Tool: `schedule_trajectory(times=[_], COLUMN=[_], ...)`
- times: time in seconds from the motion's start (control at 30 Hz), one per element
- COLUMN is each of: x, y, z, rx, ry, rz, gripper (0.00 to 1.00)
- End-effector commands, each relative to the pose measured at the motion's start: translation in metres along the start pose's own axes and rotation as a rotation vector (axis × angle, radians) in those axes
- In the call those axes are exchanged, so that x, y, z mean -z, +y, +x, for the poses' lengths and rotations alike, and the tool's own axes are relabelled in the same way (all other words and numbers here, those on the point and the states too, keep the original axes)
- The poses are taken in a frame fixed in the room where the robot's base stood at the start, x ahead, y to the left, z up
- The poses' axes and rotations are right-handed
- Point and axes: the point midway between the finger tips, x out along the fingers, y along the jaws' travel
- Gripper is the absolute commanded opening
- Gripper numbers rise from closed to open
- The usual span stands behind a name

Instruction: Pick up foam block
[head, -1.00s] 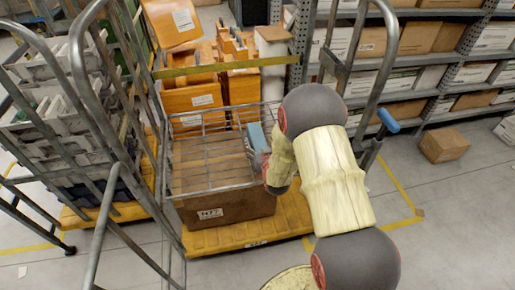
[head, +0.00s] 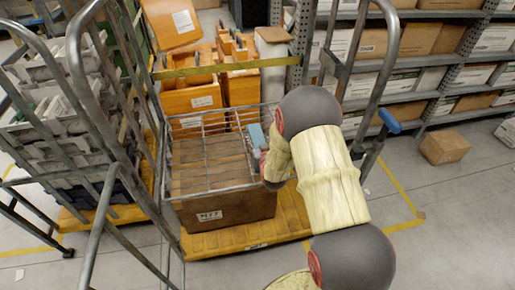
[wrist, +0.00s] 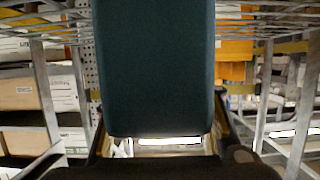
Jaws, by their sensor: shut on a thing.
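The foam block is a blue block (head: 256,135), seen in the head view at the right end of a wire basket. In the wrist view the foam block (wrist: 155,70) fills the middle of the picture, close to the camera and dark teal. My gripper (wrist: 160,140) is shut on it, with a finger on each side of its lower end. In the head view my arm hides most of the gripper. I cannot tell whether the block touches the wire basket (head: 205,187).
The wire basket sits over a brown box (head: 225,207) on a yellow cart deck (head: 240,238). Orange bins (head: 195,100) stand behind it. Metal cart rails rise on the left and right. Shelves of boxes (head: 410,85) stand at the back right. A lone carton (head: 444,147) lies on the floor.

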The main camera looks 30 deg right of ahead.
Motion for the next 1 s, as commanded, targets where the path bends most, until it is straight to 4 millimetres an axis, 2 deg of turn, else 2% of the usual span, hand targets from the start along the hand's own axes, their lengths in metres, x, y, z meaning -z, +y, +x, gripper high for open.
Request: schedule_trajectory(times=[0.3, 0.63, 0.77, 0.87, 1.0], x=[0.0, 0.005, 0.016, 0.032, 0.051], y=[0.0, 0.0, 0.0, 0.0, 0.01], z=[0.0, -0.001, -0.005, -0.009, -0.033], rx=[0.0, 0.0, 0.0, 0.0, -0.003], ry=[0.0, 0.001, 0.001, 0.002, 0.002], rz=[0.0, 0.0, 0.0, 0.0, 0.0], gripper=[0.21, 0.21, 0.21, 0.21, 0.21])
